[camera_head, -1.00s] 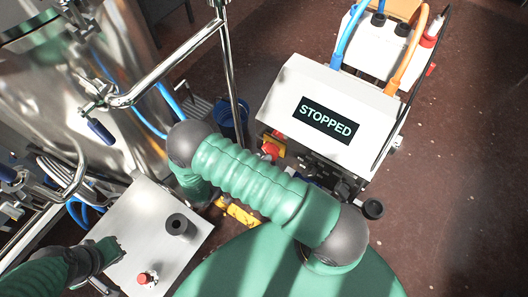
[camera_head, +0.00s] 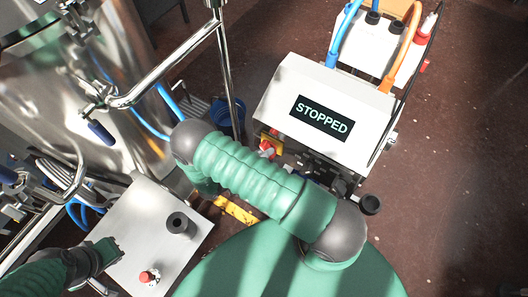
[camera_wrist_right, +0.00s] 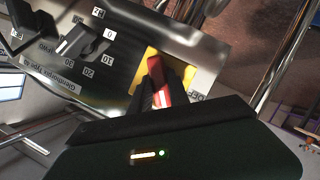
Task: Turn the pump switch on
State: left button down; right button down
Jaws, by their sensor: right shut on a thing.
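The white pump unit (camera_head: 325,95) stands right of centre in the head view, and its display (camera_head: 322,118) reads STOPPED. On its lower left front is the red pump switch (camera_head: 267,149) on a yellow plate.
A numbered black dial (camera_wrist_right: 84,44) sits beside the switch. The steel plate (camera_head: 150,225) carries a black post (camera_head: 180,225) and a red button (camera_head: 148,276). A metal tank (camera_head: 120,130) and pipes stand at left. Blue and orange hoses rise behind the pump. Floor at right is clear.

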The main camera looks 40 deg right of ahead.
jog(key=shift+a, duration=0.15)
jog(key=shift+s+m+t+y+p, duration=0.1)
jog(key=shift+m+t+y+p, duration=0.25)
jog(key=shift+m+t, duration=0.65)
jog(key=shift+s+m+t+y+p, duration=0.15)
jog(key=shift+m+t+y, duration=0.35)
jog(key=shift+m, duration=1)
jog(key=shift+w+f, duration=0.1)
jog(key=c, duration=1.2)
grip_release()
jog(key=shift+c, duration=0.2)
jog(key=shift+a, duration=0.1)
